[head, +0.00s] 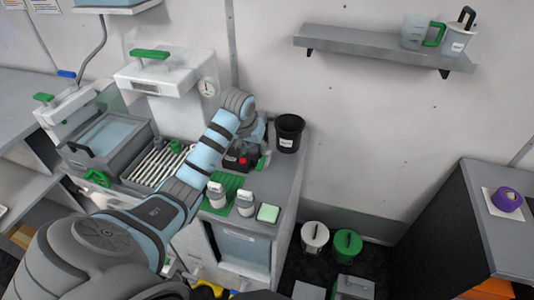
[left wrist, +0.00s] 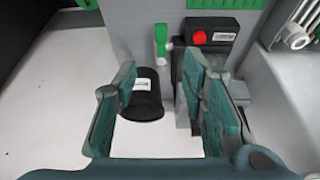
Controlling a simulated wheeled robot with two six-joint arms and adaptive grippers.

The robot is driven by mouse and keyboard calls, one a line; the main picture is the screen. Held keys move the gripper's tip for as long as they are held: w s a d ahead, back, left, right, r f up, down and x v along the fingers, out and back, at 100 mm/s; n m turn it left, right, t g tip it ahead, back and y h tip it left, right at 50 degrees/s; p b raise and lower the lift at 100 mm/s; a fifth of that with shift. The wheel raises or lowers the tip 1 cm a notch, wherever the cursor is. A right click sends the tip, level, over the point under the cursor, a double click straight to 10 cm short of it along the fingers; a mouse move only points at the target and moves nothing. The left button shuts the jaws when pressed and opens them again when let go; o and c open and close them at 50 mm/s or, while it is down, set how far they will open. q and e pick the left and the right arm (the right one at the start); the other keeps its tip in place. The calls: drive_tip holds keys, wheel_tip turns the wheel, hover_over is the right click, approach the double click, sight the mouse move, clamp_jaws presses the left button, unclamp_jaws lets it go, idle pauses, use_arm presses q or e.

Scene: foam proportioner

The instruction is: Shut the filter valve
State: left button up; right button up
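No label naming the filter valve can be read. A small green lever (left wrist: 161,42) stands upright beside a dark unit with a red button (left wrist: 200,38) in the left wrist view; in the head view the unit (head: 236,160) is partly behind my left arm. My left gripper (left wrist: 160,88) is open, its two teal fingers wide apart with no object held between them. In the head view my left gripper (head: 257,128) is over the back of the counter, near the unit and mostly hidden by its own wrist. My right gripper is not in view.
A black cup (head: 289,133) stands at the counter's back right corner; it also shows in the left wrist view (left wrist: 145,104), close to the fingers. Two white bottles (head: 245,203) and a green-topped block (head: 268,213) stand at the front. Other green handles (head: 150,53) sit on the left equipment.

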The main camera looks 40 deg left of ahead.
use_arm(q)
drive_tip(key=w+f, duration=0.1)
drive_tip(key=w, duration=0.1)
drive_tip(key=b, duration=0.2)
approach(261, 163)
drive_tip(key=x, duration=0.2)
drive_tip(key=shift+a+f, duration=0.15)
drive_tip(key=shift+f, duration=0.2)
drive_tip(key=b+x, duration=0.1)
drive_tip(key=x, duration=0.4)
drive_tip(key=shift+w, duration=0.2)
drive_tip(key=shift+w+f, duration=0.3)
drive_tip(key=shift+f, duration=0.05)
drive_tip(key=shift+s+r, duration=0.15)
clamp_jaws()
